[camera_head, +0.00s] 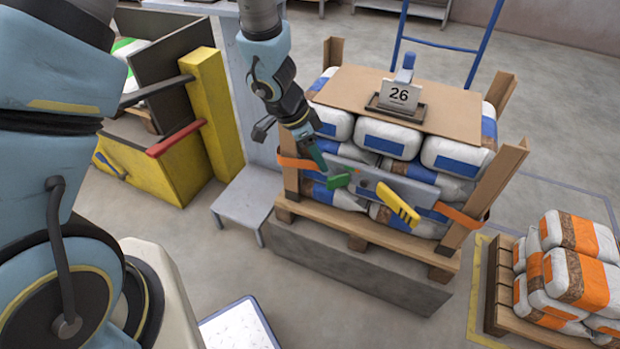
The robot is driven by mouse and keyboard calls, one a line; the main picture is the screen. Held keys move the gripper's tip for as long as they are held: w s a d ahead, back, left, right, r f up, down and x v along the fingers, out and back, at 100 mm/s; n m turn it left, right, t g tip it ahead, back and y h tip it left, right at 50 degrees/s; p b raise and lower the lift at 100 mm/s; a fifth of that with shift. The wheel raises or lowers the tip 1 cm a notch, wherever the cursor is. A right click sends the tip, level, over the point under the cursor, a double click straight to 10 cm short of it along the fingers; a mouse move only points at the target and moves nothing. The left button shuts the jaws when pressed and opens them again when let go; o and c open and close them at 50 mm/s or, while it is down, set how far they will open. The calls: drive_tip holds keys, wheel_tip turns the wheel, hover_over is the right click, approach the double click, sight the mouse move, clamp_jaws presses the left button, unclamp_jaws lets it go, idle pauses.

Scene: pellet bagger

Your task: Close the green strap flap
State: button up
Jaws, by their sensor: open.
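The green strap flap (338,181) is a small green piece at the left end of a grey strap bar (378,184) on the front of the bag stack. It seems to stick out from the bar; how far it is swung open is hard to tell. My gripper (320,164) comes down from above, just up and left of the flap. Its jaws are open with nothing seen between them. At this size I cannot tell whether a finger touches the flap. A yellow flap (400,204) juts out toward the lower right from the bar's right part.
An orange strap (295,162) runs around the white bags on a wooden pallet (362,232). Wooden posts (498,190) stand at its corners. A grey step (240,208) is left; orange-white bags (575,270) are right.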

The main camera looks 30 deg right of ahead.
sight(331, 178)
drive_tip(key=b+x, duration=0.4)
drive_tip(key=x, duration=0.5)
drive_tip(key=shift+w+d+f, duration=0.1)
drive_tip(key=shift+f, duration=0.2)
clamp_jaws()
